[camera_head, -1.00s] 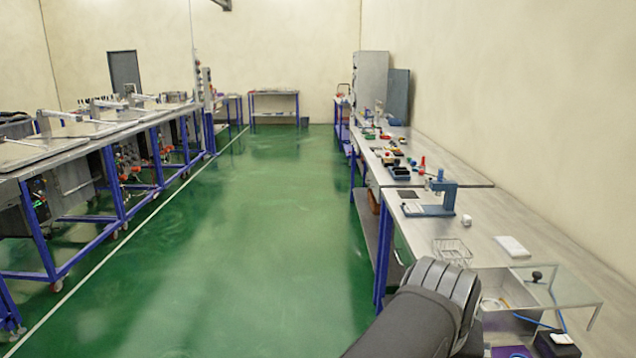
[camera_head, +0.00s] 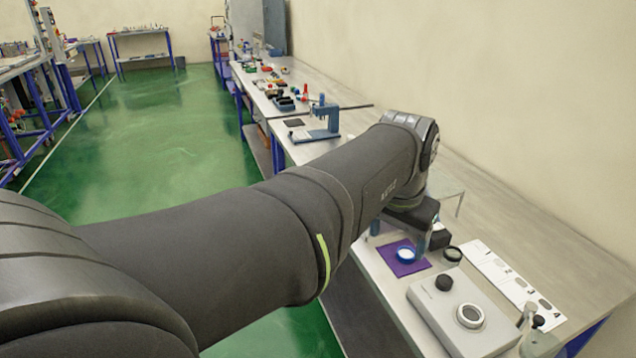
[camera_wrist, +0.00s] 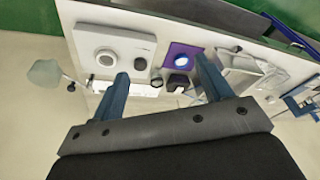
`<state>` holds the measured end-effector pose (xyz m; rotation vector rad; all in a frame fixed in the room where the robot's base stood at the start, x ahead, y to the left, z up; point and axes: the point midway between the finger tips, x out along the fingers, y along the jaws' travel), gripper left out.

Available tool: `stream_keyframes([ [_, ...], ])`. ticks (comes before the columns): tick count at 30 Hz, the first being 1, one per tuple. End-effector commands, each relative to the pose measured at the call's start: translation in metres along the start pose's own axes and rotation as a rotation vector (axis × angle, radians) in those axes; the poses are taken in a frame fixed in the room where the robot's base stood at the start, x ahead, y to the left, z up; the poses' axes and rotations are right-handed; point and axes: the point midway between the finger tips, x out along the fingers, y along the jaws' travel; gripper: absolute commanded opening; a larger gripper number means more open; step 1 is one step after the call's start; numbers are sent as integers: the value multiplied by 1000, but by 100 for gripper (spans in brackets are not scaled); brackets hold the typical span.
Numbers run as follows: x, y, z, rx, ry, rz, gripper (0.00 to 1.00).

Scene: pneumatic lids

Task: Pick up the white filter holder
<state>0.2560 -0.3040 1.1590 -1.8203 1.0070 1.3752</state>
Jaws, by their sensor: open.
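A round white piece with a blue rim, which looks like the white filter holder (camera_head: 406,255), lies on a purple mat (camera_head: 388,249) on the near bench. It also shows in the wrist view (camera_wrist: 181,60), on the mat (camera_wrist: 172,51). My gripper (camera_head: 400,234) is open and empty, above the bench near the mat. In the wrist view my gripper (camera_wrist: 162,68) has its two blue fingers spread wide, with the holder between their lines of sight, nearer the right finger. The gap in height cannot be told.
A dark round piece (camera_head: 453,254) sits right of the mat. A grey device (camera_head: 461,316) with a black knob stands in front, and a numbered white strip (camera_head: 510,282) lies to its right. A blue press (camera_head: 322,120) stands further back. Bare bench (camera_head: 530,240) lies to the right.

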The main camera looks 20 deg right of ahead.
Motion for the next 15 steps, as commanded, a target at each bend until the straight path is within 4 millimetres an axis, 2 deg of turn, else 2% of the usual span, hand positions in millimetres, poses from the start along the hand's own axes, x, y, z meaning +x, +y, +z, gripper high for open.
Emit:
stream_keyframes([
  [1, 4, 17, -17, 111, -29, 17, 72],
  [6, 14, 75, -61, 495, -115, 75, 72],
  [12, 26, 135, -90, 840, -186, 136, 72],
  [15, 29, 152, -96, 935, -203, 153, 72],
])
